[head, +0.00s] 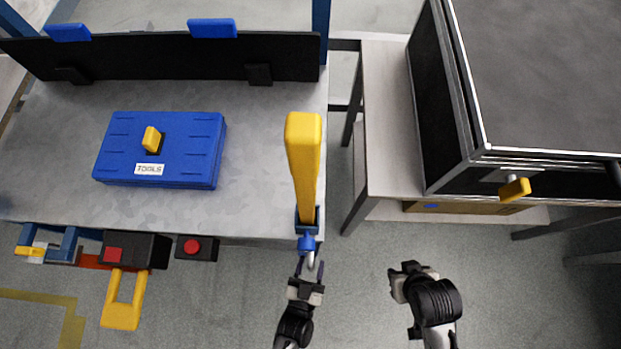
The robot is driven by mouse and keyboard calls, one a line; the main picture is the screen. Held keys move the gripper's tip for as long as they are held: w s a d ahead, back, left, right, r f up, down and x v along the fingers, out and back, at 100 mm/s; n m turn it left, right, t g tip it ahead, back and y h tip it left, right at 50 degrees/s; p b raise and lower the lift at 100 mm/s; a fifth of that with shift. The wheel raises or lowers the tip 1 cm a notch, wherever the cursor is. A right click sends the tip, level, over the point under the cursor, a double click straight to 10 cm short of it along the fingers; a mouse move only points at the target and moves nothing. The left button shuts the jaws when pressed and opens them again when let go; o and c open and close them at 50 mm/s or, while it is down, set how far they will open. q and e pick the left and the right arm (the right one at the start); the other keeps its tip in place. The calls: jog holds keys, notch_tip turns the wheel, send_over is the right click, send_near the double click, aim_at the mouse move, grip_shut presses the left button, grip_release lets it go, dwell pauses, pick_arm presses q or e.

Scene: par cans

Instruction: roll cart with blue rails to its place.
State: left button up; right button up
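A grey-topped cart or bench (250,205) with blue uprights (320,30) at its back fills the left of the head view. A yellow bar (303,165) stands at its front right corner, with a blue mount and a small silver hook (311,262) below it. My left gripper (309,270) is just in front of this corner, its fingers apart close to the hook; I cannot tell if they touch it. My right gripper (397,280) is over the floor to the right, apart from the cart; its fingertips are hard to make out.
A blue toolbox (200,165) lies on the grey top. A yellow handle (122,305) and red buttons (193,246) are on the front edge. A pale table (388,120) with a black case (550,70) stands right. Yellow floor marking (70,325) lies lower left. The floor between is clear.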

pick_arm(q)
jog(key=shift+c, duration=0.3)
grip_shut()
pick_arm(e)
jog(key=shift+a, duration=0.15)
jog(key=shift+w, duration=0.1)
